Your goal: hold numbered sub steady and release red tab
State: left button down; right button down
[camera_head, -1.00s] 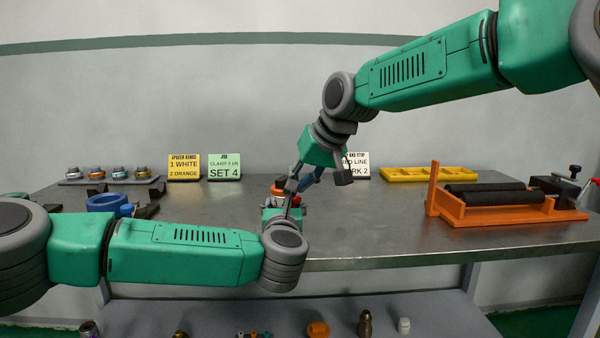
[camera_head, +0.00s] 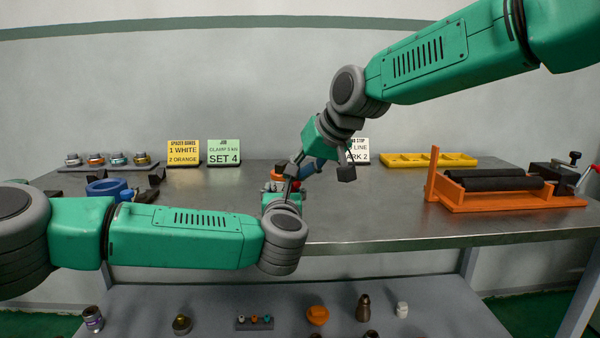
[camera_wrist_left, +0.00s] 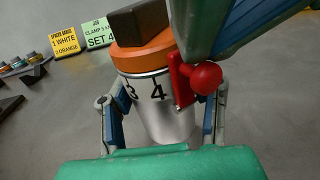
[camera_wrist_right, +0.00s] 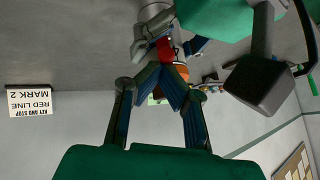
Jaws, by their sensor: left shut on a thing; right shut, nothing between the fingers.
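The numbered sub (camera_wrist_left: 160,105) is a silver cylinder marked 3 and 4 with an orange ring and a dark block on top. My left gripper (camera_head: 283,196) is shut on it, fingers on both sides, and it stands upright on the table. The red tab (camera_wrist_left: 182,82) with a round red knob sits on the sub's right side in the left wrist view. My right gripper (camera_wrist_right: 163,64) is shut and empty, its fingertips close to the red tab (camera_wrist_right: 164,46). Whether they touch it I cannot tell. In the head view the arms partly hide the sub.
An orange stand with dark rollers (camera_head: 500,188) is at the right of the table. A yellow tray (camera_head: 428,160), cards (camera_head: 224,153) and several ringed parts (camera_head: 118,159) stand at the back. A blue ring vise (camera_head: 106,187) is at left. Loose parts lie on the lower shelf.

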jog(key=shift+s+d+f+t, duration=0.1)
jog(key=shift+s+d+t, duration=0.1)
jog(key=shift+t, duration=0.1)
jog(key=shift+s+d+f+t+y, duration=0.25)
jog(key=shift+s+d+f, duration=0.05)
jog(key=shift+s+f, duration=0.15)
jog(key=shift+s+d+f+t+y, duration=0.25)
jog(key=shift+s+f, duration=0.05)
jog(key=shift+s, duration=0.15)
jog(key=shift+s+f, duration=0.1)
dwell(0.4)
